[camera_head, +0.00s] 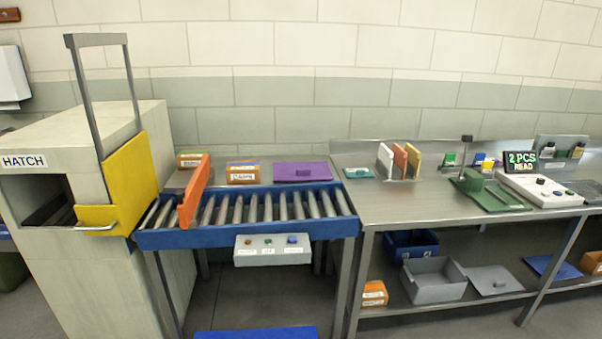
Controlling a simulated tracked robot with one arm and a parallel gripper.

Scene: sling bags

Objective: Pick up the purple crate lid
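The purple crate lid (290,173) is a flat rectangle with a small raised grip on top. It lies flat behind the far edge of the roller conveyor (250,211), near the back wall. It appears unheld, with nothing on it. My gripper does not show in the camera view, so where it is relative to the lid cannot be seen.
An orange upright plate (194,191) stands at the conveyor's left, by the yellow hatch door (127,183). Small boxes (242,172) sit left of the lid. A small green lid (357,173) lies to its right on the steel bench (400,202).

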